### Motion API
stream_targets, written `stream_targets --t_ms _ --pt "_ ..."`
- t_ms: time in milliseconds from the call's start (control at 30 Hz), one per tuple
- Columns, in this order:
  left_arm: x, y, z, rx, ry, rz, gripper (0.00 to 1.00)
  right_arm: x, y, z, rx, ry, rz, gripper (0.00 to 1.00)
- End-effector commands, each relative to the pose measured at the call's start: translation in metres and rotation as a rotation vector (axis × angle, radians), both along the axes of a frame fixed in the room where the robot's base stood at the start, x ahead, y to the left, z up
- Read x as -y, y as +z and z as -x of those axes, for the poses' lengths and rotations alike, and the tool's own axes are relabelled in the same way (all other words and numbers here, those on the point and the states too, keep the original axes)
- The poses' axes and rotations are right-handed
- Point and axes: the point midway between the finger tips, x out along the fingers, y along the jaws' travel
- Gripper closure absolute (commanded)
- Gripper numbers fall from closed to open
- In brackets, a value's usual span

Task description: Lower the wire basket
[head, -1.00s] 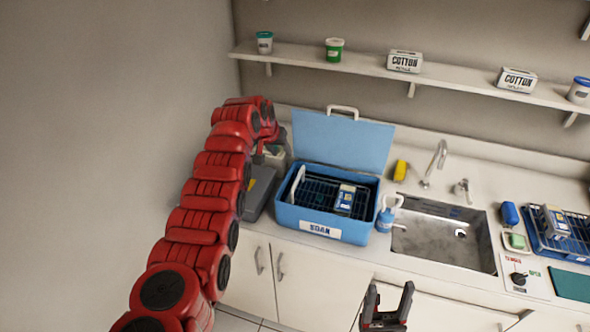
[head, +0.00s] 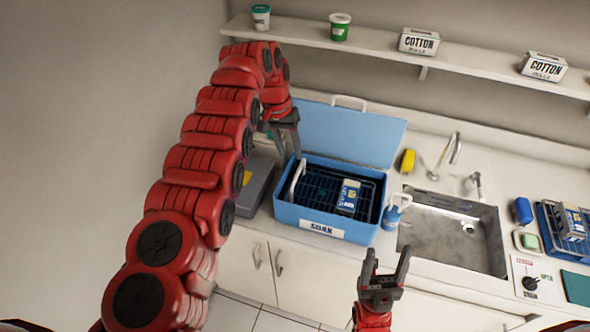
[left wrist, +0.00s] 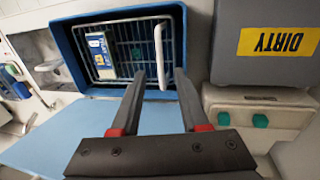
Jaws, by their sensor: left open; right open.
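The dark wire basket (head: 322,186) sits inside the blue soak tub (head: 290,214), whose light blue lid (head: 350,132) stands open behind it. A white handle (head: 297,179) rises at the basket's left side. A blue and white box (head: 347,197) lies in the basket. My left gripper (head: 293,153) is open and empty above the tub's back left corner. In the left wrist view its fingers (left wrist: 158,84) point toward the basket (left wrist: 131,45), with the white handle (left wrist: 159,55) just beyond them, apart. My right gripper (head: 385,268) is open and empty in front of the counter.
A grey box (head: 257,187) labelled DIRTY in the left wrist view (left wrist: 265,40) stands left of the tub. A blue bottle (head: 394,212) stands between tub and sink (head: 450,235). A shelf (head: 385,60) with cups and cotton boxes runs above.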

Motion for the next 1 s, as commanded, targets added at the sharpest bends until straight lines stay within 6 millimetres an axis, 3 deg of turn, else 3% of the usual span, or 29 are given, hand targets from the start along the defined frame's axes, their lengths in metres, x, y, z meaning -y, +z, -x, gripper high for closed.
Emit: stream_targets --t_ms 200,300,500,767,1000 --pt "0.007 -0.047 0.002 -0.004 0.0 -0.001 0.55 0.0 0.008 0.0 0.0 0.0 0.0 0.38" --pt "0.009 -0.061 0.003 -0.001 0.001 0.0 0.55 0.0 0.01 0.0 0.0 0.0 0.0 0.38" --pt "0.011 -0.076 0.004 0.003 0.001 0.0 0.55 0.0 0.012 0.0 0.0 0.0 0.0 0.38" --pt "0.011 -0.078 0.004 0.003 0.001 0.0 0.55 0.0 0.012 0.0 0.0 0.0 0.0 0.38" --pt "0.011 -0.078 0.004 0.003 0.001 0.001 0.95 0.0 0.012 0.0 0.0 0.0 0.0 0.38"
